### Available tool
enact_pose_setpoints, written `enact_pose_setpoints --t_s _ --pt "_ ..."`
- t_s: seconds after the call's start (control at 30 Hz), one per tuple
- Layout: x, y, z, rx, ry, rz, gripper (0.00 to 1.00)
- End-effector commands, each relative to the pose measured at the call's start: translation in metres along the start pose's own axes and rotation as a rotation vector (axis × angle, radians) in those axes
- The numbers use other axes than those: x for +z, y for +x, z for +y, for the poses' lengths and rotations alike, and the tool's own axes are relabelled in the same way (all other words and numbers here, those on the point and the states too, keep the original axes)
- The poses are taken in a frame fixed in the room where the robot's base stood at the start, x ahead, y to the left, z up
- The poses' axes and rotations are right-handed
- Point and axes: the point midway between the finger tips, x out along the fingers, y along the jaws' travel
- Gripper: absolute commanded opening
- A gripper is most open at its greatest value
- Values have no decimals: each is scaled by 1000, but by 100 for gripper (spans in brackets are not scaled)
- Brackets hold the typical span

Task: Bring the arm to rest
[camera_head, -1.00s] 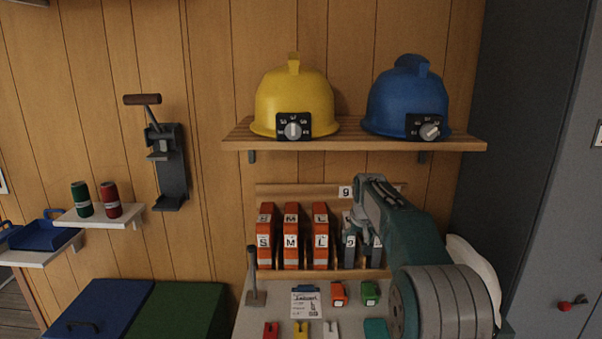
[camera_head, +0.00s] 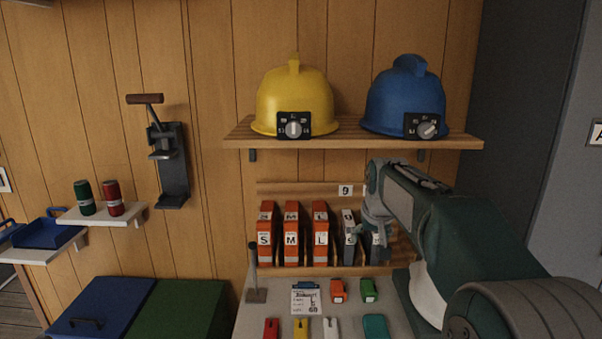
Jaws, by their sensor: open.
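My arm (camera_head: 455,235) reaches in from the lower right, with its upper link pointing back toward the wall rack. My gripper (camera_head: 377,238) hangs at the end of that link, in front of the grey boxes at the rack's right. It is open, and I see nothing held in it. Its fingers are small and partly hard to make out against the boxes. I cannot tell whether it touches the grey box (camera_head: 349,247) beside it.
Orange boxes (camera_head: 265,250) marked S, M and L stand in the rack. Below, a bench (camera_head: 270,312) holds a card (camera_head: 306,298), a lever (camera_head: 255,285) and small coloured items. A shelf (camera_head: 350,138) with yellow (camera_head: 294,98) and blue (camera_head: 403,95) helmets hangs above.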

Motion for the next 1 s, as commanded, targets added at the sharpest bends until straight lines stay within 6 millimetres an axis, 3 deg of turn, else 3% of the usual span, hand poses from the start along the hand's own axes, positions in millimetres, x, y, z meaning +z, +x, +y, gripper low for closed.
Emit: enact_pose_setpoints --t_s 0.03,0.2,0.5,0.8,1.0 --pt "15 -17 0 0 0 7 84" --pt "64 -54 0 0 0 18 84" --pt "164 -96 0 0 0 40 84" --pt "273 -104 0 0 0 61 84" --pt "325 -96 0 0 -1 71 84"
